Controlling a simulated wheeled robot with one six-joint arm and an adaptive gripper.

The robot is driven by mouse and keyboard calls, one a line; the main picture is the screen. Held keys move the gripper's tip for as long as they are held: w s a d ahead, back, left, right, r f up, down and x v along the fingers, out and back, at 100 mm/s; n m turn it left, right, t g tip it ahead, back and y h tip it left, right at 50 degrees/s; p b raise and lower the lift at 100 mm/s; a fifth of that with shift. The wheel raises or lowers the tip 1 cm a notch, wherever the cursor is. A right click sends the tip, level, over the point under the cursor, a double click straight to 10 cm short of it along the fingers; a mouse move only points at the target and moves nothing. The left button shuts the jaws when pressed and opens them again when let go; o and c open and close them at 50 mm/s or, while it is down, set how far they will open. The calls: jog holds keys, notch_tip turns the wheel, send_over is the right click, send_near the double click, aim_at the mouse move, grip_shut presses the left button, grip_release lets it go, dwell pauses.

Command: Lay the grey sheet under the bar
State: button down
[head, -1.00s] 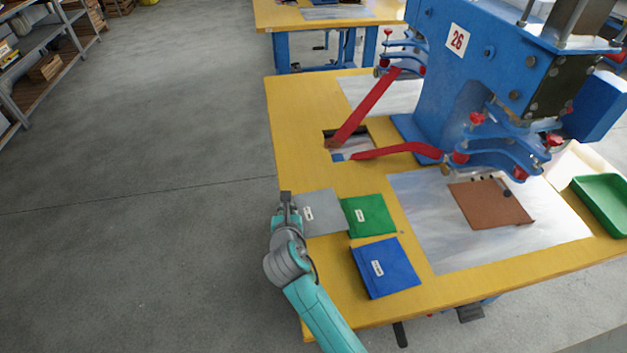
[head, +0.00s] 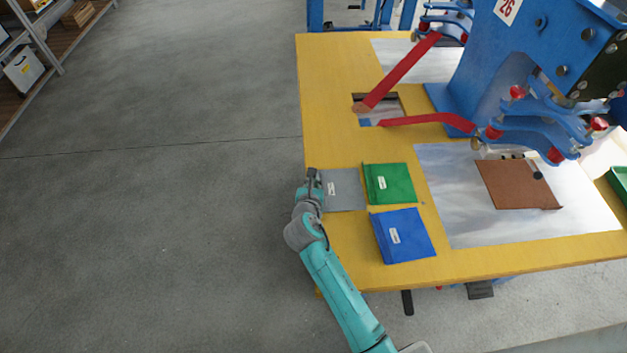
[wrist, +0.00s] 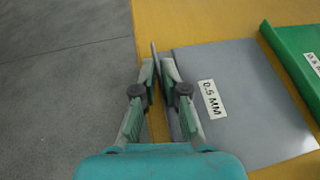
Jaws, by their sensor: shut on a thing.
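The grey sheet (head: 346,190) lies flat at the left edge of the yellow table, with a white label that reads 0.5 MM in the wrist view (wrist: 240,100). My gripper (head: 313,174) is at its left edge, shut on that edge. In the wrist view my gripper's fingers (wrist: 160,62) stand close together there; the exact contact is hard to see. The blue machine (head: 500,75) stands at the right of the table. I cannot clearly make out its bar; blue clamp arms (head: 545,128) hang over a metal plate (head: 455,205).
A green sheet (head: 390,183) lies just right of the grey one, with a blue sheet (head: 403,235) in front. A brown sheet (head: 515,186) lies on the metal plate. Red arms (head: 425,120) reach out left over a table opening (head: 385,104). The floor at left is clear.

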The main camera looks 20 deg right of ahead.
jog(key=c, duration=1.2)
grip_release()
